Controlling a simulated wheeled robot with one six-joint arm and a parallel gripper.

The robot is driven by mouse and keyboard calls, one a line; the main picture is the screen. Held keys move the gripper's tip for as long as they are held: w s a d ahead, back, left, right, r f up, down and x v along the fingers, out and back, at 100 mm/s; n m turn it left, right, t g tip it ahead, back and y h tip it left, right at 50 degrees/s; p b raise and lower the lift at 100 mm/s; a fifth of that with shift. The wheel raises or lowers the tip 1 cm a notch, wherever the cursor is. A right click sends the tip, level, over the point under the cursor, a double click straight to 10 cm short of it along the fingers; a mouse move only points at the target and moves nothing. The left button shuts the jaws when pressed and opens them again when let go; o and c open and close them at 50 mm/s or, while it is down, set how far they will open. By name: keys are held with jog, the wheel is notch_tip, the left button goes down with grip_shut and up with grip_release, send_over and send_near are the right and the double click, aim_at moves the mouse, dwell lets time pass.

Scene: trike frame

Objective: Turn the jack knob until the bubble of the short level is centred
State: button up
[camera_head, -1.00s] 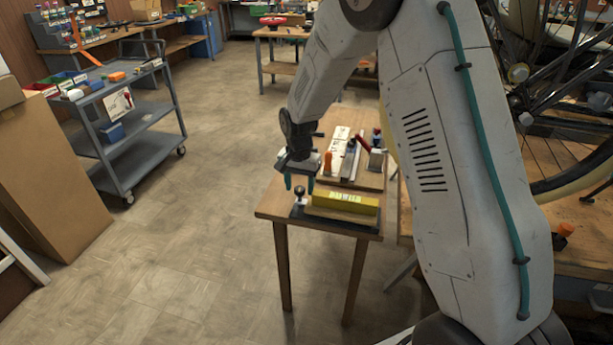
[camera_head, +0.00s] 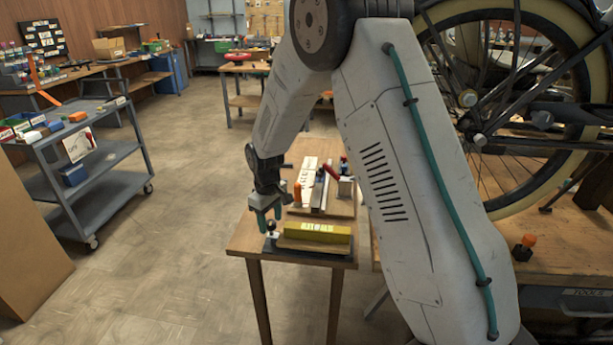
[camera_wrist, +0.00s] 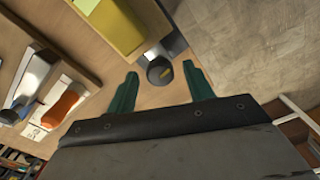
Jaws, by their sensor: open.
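The short level (camera_head: 316,232) is a yellow block on a dark plate at the table's front end in the head view. It also shows at the top of the wrist view (camera_wrist: 108,22). The jack knob (camera_head: 271,228) is small, dark and round, just left of the level. In the wrist view the knob (camera_wrist: 160,72) appears between the open green fingertips of my gripper (camera_wrist: 160,69), with gaps on both sides. My gripper (camera_head: 266,208) is over the knob in the head view, pointing down. Its exact height above the knob is unclear. I cannot make out the bubble.
Behind the level, a wooden board (camera_head: 340,208) carries an orange-handled tool (camera_head: 297,192), a metal bar and a red-handled item. The wooden table's (camera_head: 243,240) left edge is close to the knob. Open floor lies left, with a grey cart (camera_head: 100,185) beyond.

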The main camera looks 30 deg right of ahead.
aim_at(271, 221)
jog(key=n, duration=0.5)
jog(key=shift+r+n, duration=0.3)
jog(key=shift+n, duration=0.3)
notch_tip(271, 221, up, 7)
jog(key=shift+r, duration=0.1)
jog(key=s+d+r+m, duration=0.1)
jog(key=s+r+m, duration=0.5)
jog(key=s+r, duration=1)
jog(key=s, duration=0.2)
jog(key=shift+s+d+r+t, duration=0.2)
jog(key=shift+s+d+t, duration=0.1)
jog(key=shift+s+d, duration=0.1)
jog(key=shift+m, duration=0.3)
